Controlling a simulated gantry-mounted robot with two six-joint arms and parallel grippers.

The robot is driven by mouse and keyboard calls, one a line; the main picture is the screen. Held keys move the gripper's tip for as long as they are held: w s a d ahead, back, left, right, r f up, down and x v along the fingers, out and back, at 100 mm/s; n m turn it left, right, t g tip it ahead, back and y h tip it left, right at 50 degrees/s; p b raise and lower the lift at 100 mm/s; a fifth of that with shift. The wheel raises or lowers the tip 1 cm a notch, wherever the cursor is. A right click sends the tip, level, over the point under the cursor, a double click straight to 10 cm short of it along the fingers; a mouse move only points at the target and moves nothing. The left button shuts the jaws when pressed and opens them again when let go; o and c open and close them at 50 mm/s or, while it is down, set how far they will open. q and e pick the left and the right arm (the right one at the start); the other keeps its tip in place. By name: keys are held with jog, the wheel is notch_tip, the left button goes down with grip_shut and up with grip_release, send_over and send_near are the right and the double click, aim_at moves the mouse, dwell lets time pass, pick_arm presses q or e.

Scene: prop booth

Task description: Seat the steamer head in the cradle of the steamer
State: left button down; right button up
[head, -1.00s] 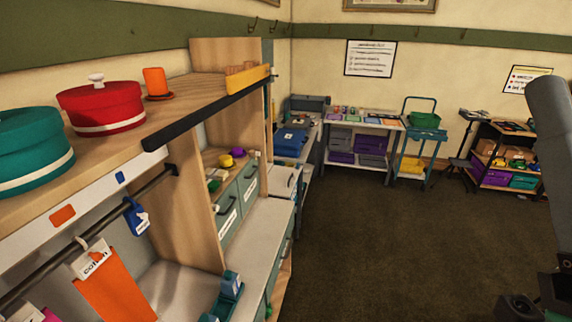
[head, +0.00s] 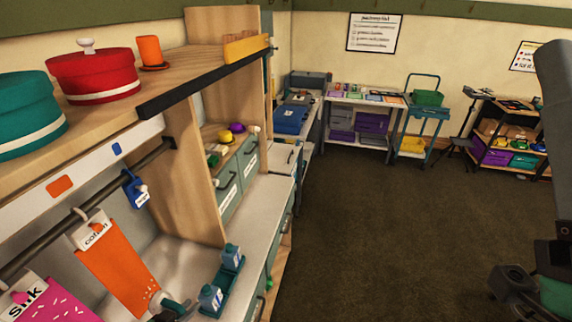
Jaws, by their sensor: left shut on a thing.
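My left gripper (head: 172,308) is at the bottom edge of the head view, small and dark, mostly cut off by the frame. It is shut on the steamer head (head: 155,297), a pale piece with a teal part behind it. The steamer head is in front of the lower edge of the orange cotton cloth (head: 110,262); I cannot tell whether they touch. I cannot make out the steamer's cradle. Part of my right arm shows at the right edge, but its fingertips are not visible.
A pink silk cloth (head: 50,300) hangs beside the orange one from a dark rail (head: 40,240). A blue tag (head: 135,190) hangs on the rail. The floor is clear.

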pick_arm(q)
jog(key=a+b, duration=0.1)
jog(key=w+a+b, duration=0.1)
jog(key=a, duration=0.1)
jog(key=a+b, duration=0.1)
jog(key=a, duration=0.1)
jog(key=shift+w+a+f, duration=0.25)
jog(key=shift+w, duration=0.05)
notch_tip(320, 180, up, 11)
jog(key=p, duration=1.1)
jog(key=shift+d, duration=0.4)
jog(key=s+d+f+m+h+p, duration=0.2)
jog(key=s+d+f+p, duration=0.25)
jog(key=s+d, duration=0.5)
jog(key=s+d+r+p, duration=0.3)
jog(key=s+d+p, duration=0.25)
jog(key=s, duration=0.35)
jog(key=s+a+r+n+y, duration=0.2)
jog(key=a+r+n+y, duration=0.1)
jog(key=r, duration=0.8)
jog(key=shift+s+n+y, duration=0.15)
jog(key=shift+n+y, duration=0.75)
jog(key=shift+n, duration=0.1)
